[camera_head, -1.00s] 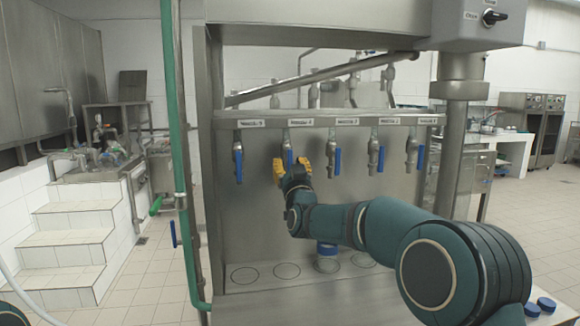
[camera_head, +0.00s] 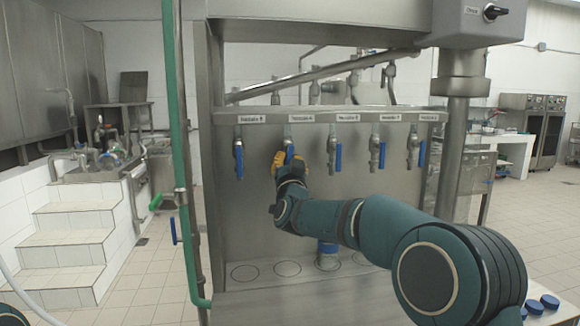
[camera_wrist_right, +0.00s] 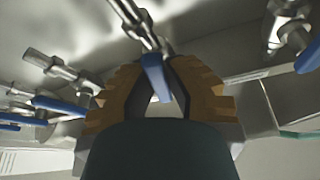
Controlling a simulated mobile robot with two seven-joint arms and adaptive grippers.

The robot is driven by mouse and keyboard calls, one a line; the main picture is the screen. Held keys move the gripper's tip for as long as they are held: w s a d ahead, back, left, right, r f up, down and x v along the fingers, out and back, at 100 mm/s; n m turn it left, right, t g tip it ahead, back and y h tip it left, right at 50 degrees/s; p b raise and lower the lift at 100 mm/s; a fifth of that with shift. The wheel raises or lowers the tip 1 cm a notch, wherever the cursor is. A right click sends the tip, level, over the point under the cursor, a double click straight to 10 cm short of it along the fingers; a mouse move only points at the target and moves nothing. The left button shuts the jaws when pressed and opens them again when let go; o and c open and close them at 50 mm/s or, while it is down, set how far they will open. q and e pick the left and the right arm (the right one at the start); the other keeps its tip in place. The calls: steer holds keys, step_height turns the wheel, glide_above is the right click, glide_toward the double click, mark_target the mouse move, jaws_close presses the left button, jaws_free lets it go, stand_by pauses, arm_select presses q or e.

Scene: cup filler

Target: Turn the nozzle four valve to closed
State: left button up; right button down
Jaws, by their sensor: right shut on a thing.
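The nozzle four valve (camera_head: 289,133) is second from the left in the row under the labelled rail. Its blue handle (camera_head: 290,152) shows just above my right gripper (camera_head: 284,160), whose yellow fingers are shut on it. The handle's lower part is hidden by the fingers in the head view. In the right wrist view the blue handle (camera_wrist_right: 155,75) lies between the two fingers of the right gripper (camera_wrist_right: 160,72). The handle's exact angle is hard to tell. My left gripper is not in view.
Neighbouring valves with blue handles hang at the left (camera_head: 239,160) and right (camera_head: 338,157), close to my gripper. A blue-topped cup (camera_head: 327,249) stands on the filler's base below. A green vertical pipe (camera_head: 177,150) stands left of the machine. Blue lids (camera_head: 549,301) lie at lower right.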

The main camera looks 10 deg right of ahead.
mark_target(283, 148)
steer(key=m, duration=0.1)
steer(key=m+h, duration=0.1)
steer(key=m, duration=0.2)
steer(key=shift+a+r+g+h, duration=0.25)
steer(key=shift+a+g+h, duration=0.1)
steer(key=shift+g+h, duration=0.05)
steer(key=m, duration=0.2)
steer(key=m+g+h+p, duration=0.1)
steer(key=shift+a+r+m, duration=0.3)
steer(key=shift+m, duration=0.1)
steer(key=m+p, duration=0.1)
steer(key=m, duration=0.1)
steer(key=m+g+h, duration=0.1)
steer(key=m, duration=0.1)
steer(key=shift+a+r+g+p, duration=0.2)
steer(key=shift+r+g+p, duration=0.1)
steer(key=shift+r+p, duration=0.1)
steer(key=m+p, duration=0.1)
steer(key=m, duration=0.1)
steer(key=m+g+p, duration=0.1)
steer(key=shift+a+r+m+h, duration=0.15)
steer(key=shift+r+m+h, duration=0.15)
steer(key=shift+r+m, duration=0.1)
steer(key=shift+r+m+g+p, duration=0.1)
steer(key=shift+m+g+p, duration=0.2)
steer(key=shift+m+p, duration=0.15)
steer(key=shift+m, duration=0.55)
steer(key=shift+g+p, duration=0.3)
steer(key=shift+p, duration=0.05)
